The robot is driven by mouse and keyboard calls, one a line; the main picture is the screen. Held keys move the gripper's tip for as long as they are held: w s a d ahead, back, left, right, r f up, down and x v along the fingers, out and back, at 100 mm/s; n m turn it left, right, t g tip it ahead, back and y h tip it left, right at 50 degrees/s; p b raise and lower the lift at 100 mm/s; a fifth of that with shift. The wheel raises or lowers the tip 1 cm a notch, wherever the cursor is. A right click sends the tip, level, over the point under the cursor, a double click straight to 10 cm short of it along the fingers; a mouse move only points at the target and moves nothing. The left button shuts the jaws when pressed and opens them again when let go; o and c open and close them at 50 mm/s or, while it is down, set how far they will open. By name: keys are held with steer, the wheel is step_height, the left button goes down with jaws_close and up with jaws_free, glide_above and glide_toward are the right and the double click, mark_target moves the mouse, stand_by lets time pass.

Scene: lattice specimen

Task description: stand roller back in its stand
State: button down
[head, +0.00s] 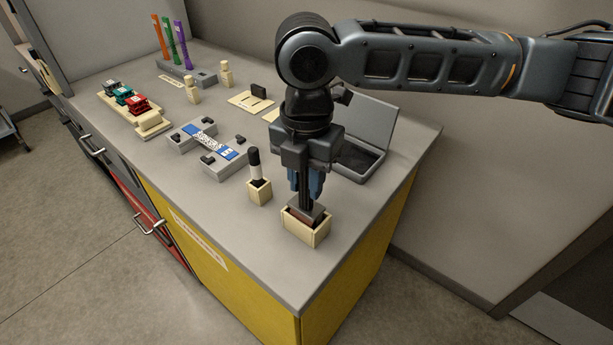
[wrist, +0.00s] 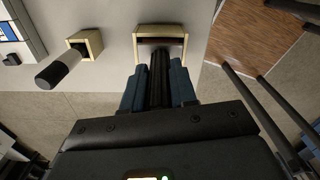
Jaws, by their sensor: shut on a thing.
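My gripper (head: 306,186) is shut on the dark handle of the roller (head: 306,208), with blue fingers on either side. The roller hangs upright, and its grey lower part is at the mouth of a pale open-topped wooden stand (head: 308,238) near the table's front corner. I cannot tell how deep it sits or whether it touches the stand. In the wrist view, the black handle (wrist: 160,78) runs between the blue fingers (wrist: 158,90) toward the stand (wrist: 160,29). The stand's rim partly hides the roller's lower end.
A smaller wooden holder (head: 260,192) with a black-handled tool (head: 254,165) stands close on the left. A grey fixture with a blue-and-white piece (head: 208,141) lies farther left. An open grey case (head: 362,158) is behind my gripper. The table's front edge is near the stand.

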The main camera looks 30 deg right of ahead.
steer(key=shift+f+b, duration=0.55)
steer(key=shift+f, duration=0.45)
steer(key=c, duration=0.8)
jaws_free()
steer(key=shift+o, duration=0.3)
steer(key=o, duration=0.4)
steer(key=shift+r, duration=0.15)
steer(key=shift+r+p, duration=2.15)
steer(key=shift+r, duration=0.25)
